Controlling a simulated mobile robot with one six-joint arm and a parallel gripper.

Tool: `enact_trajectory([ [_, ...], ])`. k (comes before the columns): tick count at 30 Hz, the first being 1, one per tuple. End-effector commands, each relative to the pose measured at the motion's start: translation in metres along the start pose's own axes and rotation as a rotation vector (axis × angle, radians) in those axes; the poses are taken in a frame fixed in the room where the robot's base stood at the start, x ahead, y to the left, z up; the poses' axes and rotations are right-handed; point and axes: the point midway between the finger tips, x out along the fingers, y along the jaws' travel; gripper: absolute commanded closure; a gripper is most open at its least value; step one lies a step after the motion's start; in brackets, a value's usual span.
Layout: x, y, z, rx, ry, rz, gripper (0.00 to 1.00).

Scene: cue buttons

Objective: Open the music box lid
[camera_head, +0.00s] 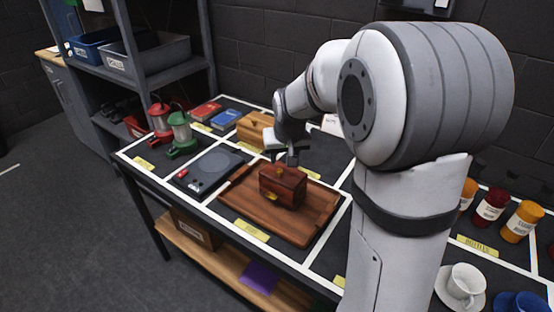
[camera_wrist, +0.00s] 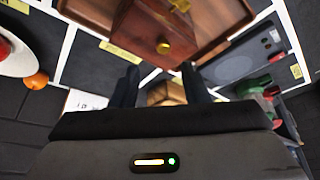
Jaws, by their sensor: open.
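The music box, a small dark red-brown wooden box (camera_head: 283,187), stands on a wooden tray (camera_head: 240,203) on the table. Its lid looks shut. A gold piece shows low on its front in the head view. In the wrist view the box (camera_wrist: 140,28) is at the top, with a round gold knob (camera_wrist: 163,47) on its near face. My gripper (camera_head: 288,155) is at the box's far upper edge in the head view. In the wrist view its two dark fingers (camera_wrist: 160,70) are apart, with nothing held between them. I cannot tell whether they touch the box.
A grey device (camera_head: 210,172) lies left of the tray, with red and green lanterns (camera_head: 180,135) beyond. A lighter wooden box (camera_head: 252,128) and books (camera_head: 225,118) stand behind. Bottles (camera_head: 490,205) and a white cup (camera_head: 465,282) are at the right.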

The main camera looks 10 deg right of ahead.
Motion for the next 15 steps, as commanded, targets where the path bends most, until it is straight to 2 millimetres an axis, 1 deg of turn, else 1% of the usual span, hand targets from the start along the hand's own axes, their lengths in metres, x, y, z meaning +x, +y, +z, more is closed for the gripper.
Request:
enact_trajectory([
  [3, 0.021, -0.005, 0.002, -0.008, -0.007, -0.003, 0.59],
  [9, 0.051, -0.012, 0.002, -0.019, -0.005, -0.008, 0.59],
  [12, 0.060, -0.014, 0.002, -0.023, -0.004, -0.009, 0.59],
  [15, 0.065, -0.015, 0.002, -0.025, -0.002, -0.010, 0.59],
])
